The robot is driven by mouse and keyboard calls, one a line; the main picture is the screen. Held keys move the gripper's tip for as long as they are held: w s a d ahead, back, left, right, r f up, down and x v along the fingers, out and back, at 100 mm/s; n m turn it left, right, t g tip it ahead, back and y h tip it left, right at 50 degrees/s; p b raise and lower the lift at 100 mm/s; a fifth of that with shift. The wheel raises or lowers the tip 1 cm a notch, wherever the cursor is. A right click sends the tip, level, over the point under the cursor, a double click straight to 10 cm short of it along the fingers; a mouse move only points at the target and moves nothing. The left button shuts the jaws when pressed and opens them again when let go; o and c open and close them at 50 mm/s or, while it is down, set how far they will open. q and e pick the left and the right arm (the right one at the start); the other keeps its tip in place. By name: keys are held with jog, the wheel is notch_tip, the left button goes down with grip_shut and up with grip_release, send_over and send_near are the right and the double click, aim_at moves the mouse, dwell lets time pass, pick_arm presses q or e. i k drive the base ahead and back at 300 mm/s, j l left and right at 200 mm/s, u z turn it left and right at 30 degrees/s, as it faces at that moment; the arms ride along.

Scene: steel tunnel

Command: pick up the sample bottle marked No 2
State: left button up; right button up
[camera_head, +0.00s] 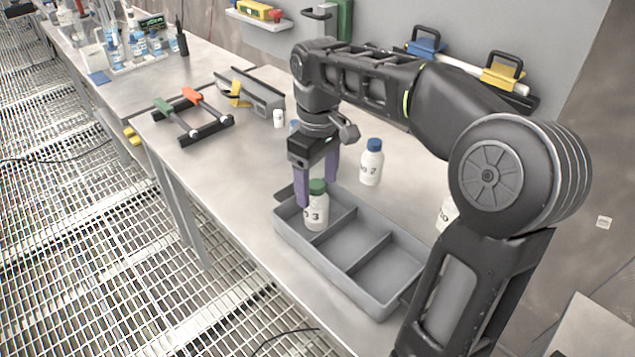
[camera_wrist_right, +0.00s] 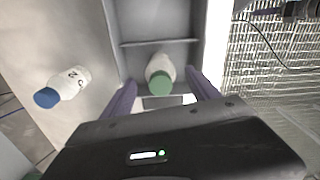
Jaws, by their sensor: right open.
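The sample bottle marked No 2 (camera_head: 371,166) is white with a blue cap and stands upright on the table behind the tray. In the right wrist view the No 2 bottle (camera_wrist_right: 72,84) is at the left, outside the jaws. My right gripper (camera_head: 318,192) is open, its purple fingers on either side of a green-capped bottle marked 3 (camera_head: 317,214). This bottle stands in the end compartment of the grey tray (camera_head: 352,297). In the right wrist view the green-capped bottle (camera_wrist_right: 159,72) appears between the fingers (camera_wrist_right: 160,84); contact cannot be told. My left gripper is not in view.
The tray's other compartments look empty. Another white bottle (camera_head: 446,214) is partly hidden behind my right arm. A small white bottle (camera_head: 279,118) and a rack with green and orange clamps (camera_head: 186,110) stand further left. Bare tabletop lies between the rack and the tray.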

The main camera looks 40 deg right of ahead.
aim_at(372, 159)
jog(key=k, duration=1.5)
